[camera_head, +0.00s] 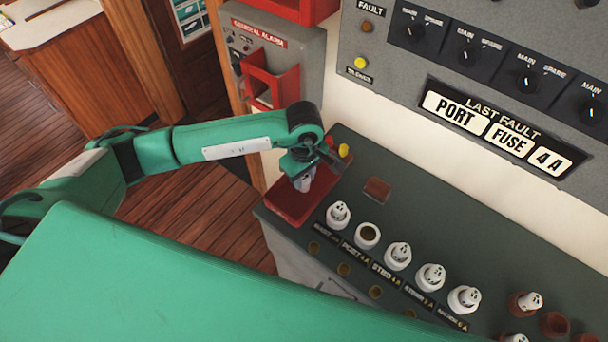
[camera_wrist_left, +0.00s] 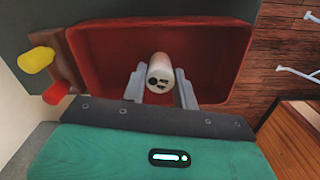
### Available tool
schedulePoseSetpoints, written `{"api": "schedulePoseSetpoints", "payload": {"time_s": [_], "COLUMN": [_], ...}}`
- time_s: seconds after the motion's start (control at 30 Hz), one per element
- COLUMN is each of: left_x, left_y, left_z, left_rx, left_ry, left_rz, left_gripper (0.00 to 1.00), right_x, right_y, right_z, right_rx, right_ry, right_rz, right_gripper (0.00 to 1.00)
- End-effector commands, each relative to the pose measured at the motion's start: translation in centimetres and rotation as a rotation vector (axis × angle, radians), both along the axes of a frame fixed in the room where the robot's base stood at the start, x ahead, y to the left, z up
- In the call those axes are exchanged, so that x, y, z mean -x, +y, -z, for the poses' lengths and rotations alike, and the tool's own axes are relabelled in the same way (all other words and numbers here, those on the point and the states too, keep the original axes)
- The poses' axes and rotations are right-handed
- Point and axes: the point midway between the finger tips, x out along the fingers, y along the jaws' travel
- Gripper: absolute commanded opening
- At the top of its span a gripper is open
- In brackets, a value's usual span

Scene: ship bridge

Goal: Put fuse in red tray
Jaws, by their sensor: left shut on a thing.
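My left gripper (camera_head: 303,183) is over the red tray (camera_head: 290,209) at the counter's left end. In the left wrist view, the left gripper (camera_wrist_left: 160,88) is shut on a white cylindrical fuse (camera_wrist_left: 160,74), one finger on each side. Dark marks show on the fuse's near end. The fuse is framed by the walls of the red tray (camera_wrist_left: 225,50); I cannot tell whether it touches the tray floor. My right gripper is not in view.
A row of white fuse holders (camera_head: 398,255) runs along the counter right of the tray; the PORT holder (camera_head: 367,235) looks empty. Yellow (camera_head: 344,151) and red knobs stand behind the tray. A grey panel (camera_head: 470,60) rises behind. Wooden floor lies left.

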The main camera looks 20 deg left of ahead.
Motion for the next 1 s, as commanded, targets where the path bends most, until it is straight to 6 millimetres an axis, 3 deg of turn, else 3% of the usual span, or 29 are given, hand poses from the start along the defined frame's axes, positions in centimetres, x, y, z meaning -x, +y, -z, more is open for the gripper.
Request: {"api": "schedulePoseSetpoints", "payload": {"time_s": [0.03,0.13,0.57,1.0], "left_x": [0.0,0.0,-0.1,-0.2], "left_y": [0.0,0.0,0.0,0.0], "left_z": [0.1,0.0,-0.5,-8.8], "left_rx": [0.0,0.0,0.0,0.0], "left_ry": [0.0,0.0,-0.002,-0.006], "left_rz": [0.0,0.0,0.0,0.0], "left_gripper": [0.33,0.51,0.51,0.51], "right_x": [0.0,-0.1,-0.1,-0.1], "right_y": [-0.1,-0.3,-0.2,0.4], "right_z": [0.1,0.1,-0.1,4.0], "right_rx": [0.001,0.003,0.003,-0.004], "right_ry": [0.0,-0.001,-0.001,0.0], "right_rz": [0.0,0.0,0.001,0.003], "right_gripper": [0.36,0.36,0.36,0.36]}}
